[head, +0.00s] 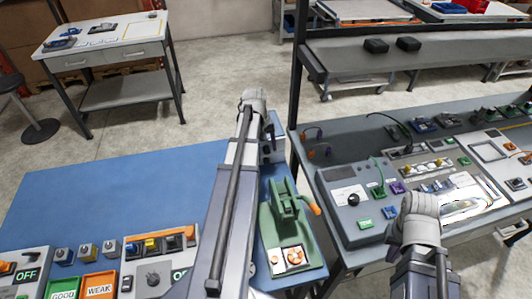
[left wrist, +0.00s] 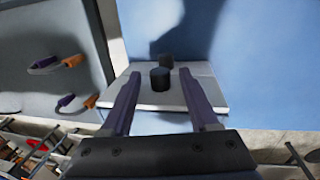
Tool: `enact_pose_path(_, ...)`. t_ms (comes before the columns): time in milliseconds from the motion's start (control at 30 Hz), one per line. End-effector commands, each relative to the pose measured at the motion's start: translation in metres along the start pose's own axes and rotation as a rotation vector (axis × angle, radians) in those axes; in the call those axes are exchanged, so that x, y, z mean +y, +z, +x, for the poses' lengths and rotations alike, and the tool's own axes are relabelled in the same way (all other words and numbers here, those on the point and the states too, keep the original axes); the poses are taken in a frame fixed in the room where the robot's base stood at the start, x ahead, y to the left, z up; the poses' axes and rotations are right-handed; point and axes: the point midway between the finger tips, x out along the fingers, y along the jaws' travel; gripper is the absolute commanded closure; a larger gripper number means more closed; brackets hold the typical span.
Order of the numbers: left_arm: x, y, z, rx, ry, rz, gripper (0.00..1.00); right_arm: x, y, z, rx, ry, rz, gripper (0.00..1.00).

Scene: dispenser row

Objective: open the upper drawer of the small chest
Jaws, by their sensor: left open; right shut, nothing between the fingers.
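In the left wrist view, a small light-grey chest (left wrist: 198,88) stands on a blue surface. Two short black round knobs (left wrist: 160,79) show on it, one beyond the other. My left gripper (left wrist: 157,74) is open, with its purple-grey fingers on either side of the nearer knob. I cannot tell whether the fingers touch it. The drawer seams are not visible. In the head view, my left arm covers most of the spot where the chest seems to be. My right arm's grey link shows at the lower right, but its gripper is not visible.
A green lever press (head: 285,215) stands just right of my left arm. A panel bench (head: 345,240) with switches is at the right, beside a dark post (head: 296,70). The blue table (head: 110,195) is clear at left, with GOOD and WEAK boxes (head: 98,286) in front.

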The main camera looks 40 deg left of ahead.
Motion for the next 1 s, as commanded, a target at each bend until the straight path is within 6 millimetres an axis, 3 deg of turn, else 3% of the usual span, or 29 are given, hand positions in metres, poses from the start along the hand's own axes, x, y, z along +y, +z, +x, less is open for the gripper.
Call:
enact_pose_path(267, 0.0002, 0.0, 0.0013, 0.0, 0.0, 0.0, 0.39, -0.0001, -0.0001, 0.0012, 0.0, 0.0, 0.0, 1.0)
enact_pose_path(800, 0.0001, 0.0, 0.0013, 0.0, 0.0, 0.0, 1.0, -0.0001, -0.0001, 0.0013, 0.0, 0.0, 0.0, 1.0)
enact_pose_path(1000, 0.0, 0.0, 0.0013, 0.0, 0.0, 0.0, 1.0, -0.0001, -0.0001, 0.0013, 0.0, 0.0, 0.0, 1.0)
